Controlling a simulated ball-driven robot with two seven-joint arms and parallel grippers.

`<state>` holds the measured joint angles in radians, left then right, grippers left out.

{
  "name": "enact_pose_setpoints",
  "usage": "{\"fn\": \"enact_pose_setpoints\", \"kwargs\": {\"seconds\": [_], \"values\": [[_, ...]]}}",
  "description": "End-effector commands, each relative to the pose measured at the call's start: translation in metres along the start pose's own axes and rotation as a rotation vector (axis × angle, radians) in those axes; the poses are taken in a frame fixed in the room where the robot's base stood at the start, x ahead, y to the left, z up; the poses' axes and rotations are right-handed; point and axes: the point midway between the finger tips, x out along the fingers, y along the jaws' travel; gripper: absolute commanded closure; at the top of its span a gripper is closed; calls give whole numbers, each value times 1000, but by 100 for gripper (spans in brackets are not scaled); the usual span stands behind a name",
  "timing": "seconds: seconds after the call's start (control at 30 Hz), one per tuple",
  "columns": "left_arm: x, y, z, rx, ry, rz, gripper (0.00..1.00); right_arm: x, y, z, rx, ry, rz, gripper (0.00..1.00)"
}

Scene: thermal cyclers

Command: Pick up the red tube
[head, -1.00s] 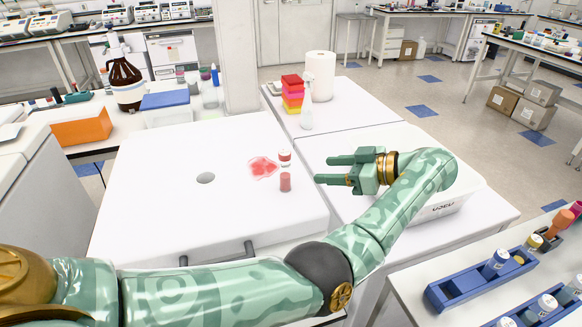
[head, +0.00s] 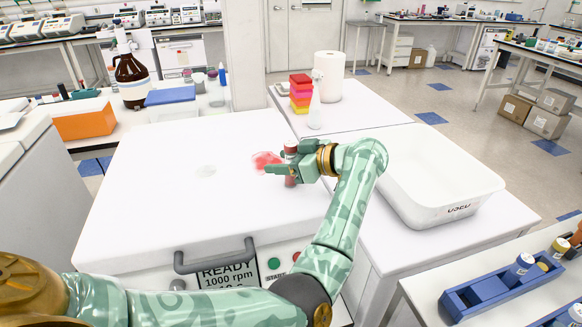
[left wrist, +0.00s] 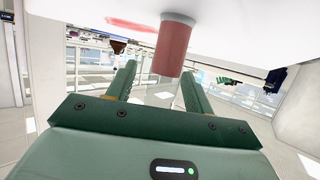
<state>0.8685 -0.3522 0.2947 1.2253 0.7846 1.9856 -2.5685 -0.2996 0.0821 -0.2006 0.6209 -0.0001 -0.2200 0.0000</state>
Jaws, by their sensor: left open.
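The red tube (head: 290,182) stands upright on the white top of the centrifuge (head: 150,200), near its right side. My left gripper (head: 274,163) is at the tube, reaching in from the right with its fingers pointing left. Its near finger crosses in front of the tube and hides the middle of it. In the left wrist view the red tube (left wrist: 174,50) shows between the two spread fingers (left wrist: 160,84), with gaps at both sides. The gripper is open. My right gripper is not in view.
A red smear (head: 266,161) lies on the centrifuge top beside the tube. A white tub (head: 440,195) stands to the right. A spray bottle (head: 316,105), colored boxes (head: 300,92) and a paper roll (head: 328,75) stand behind. The left of the centrifuge top is clear.

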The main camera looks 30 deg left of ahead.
Motion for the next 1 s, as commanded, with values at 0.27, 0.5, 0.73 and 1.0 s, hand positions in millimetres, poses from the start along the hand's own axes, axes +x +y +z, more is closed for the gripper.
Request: {"fn": "enact_pose_setpoints", "kwargs": {"seconds": [0.27,0.5,0.73,1.0], "values": [[-1,0,0,0,-1,0,93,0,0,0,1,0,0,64],[-1,0,0,0,-1,0,96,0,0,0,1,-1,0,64],[-9,0,-22,-3,-3,2,96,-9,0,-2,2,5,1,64],[-36,0,-98,-8,0,2,96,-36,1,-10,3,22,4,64]]}}
